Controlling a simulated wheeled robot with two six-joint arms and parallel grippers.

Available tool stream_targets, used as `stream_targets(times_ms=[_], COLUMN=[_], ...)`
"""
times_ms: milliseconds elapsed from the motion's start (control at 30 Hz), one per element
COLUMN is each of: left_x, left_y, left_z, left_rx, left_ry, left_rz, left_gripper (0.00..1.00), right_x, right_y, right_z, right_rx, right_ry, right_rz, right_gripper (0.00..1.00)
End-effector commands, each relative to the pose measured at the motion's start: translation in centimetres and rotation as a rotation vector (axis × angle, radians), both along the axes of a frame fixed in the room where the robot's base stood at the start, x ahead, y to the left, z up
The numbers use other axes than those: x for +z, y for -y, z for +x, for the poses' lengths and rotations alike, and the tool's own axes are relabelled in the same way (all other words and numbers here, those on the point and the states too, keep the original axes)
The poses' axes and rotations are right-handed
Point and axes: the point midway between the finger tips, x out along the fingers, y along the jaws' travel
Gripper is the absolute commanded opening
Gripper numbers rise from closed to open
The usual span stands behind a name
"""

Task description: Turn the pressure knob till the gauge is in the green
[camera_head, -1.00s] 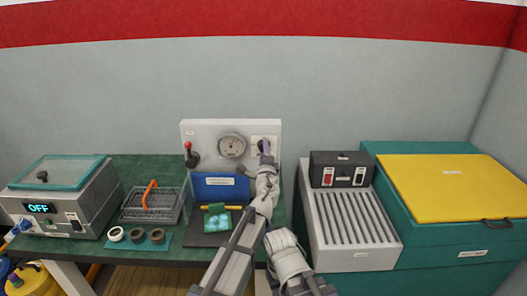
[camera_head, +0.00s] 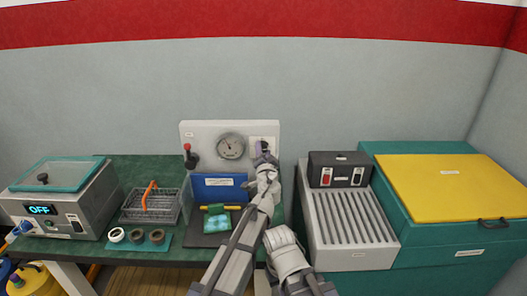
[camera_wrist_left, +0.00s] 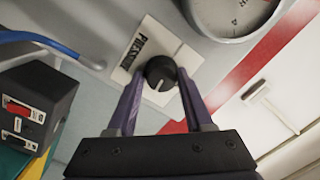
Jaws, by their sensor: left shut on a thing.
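The black pressure knob (camera_wrist_left: 161,72) with a pale pointer line sits on a white labelled plate (camera_wrist_left: 148,47) on the grey test panel (camera_head: 208,131). My left gripper (camera_head: 263,149) is at this plate, right of the gauge. In the left wrist view its two purple fingers (camera_wrist_left: 161,85) flank the knob and are shut on it. The round gauge (camera_head: 231,146) has a pale dial and a dark needle pointing to the upper left; its coloured zones are too small to read. The wrist view cuts off the gauge's top.
A blue panel (camera_head: 213,187) is below. A wire basket (camera_head: 148,205) and tape rolls (camera_head: 137,236) lie left. A grey ribbed unit (camera_head: 349,218) and a yellow-lidded teal chest (camera_head: 445,187) stand right.

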Motion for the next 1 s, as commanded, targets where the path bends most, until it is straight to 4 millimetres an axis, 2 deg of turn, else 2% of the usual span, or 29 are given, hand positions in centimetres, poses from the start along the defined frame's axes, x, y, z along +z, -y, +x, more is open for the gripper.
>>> stream_targets(times_ms=[400, 1000], left_x=[0.23, 0.14], left_y=[-0.20, -0.35], left_z=[0.25, 0.16], left_rx=[0.004, 0.007], left_ry=[0.002, 0.001], left_rz=[-0.200, -0.244], left_gripper=[0.00, 0.00], right_x=[0.49, 0.50], right_y=[0.00, 0.00], right_z=[0.00, 0.00], right_rx=[0.000, 0.000], right_ry=[0.000, 0.000], right_rz=[0.000, 0.000], right_gripper=[0.00, 0.00])
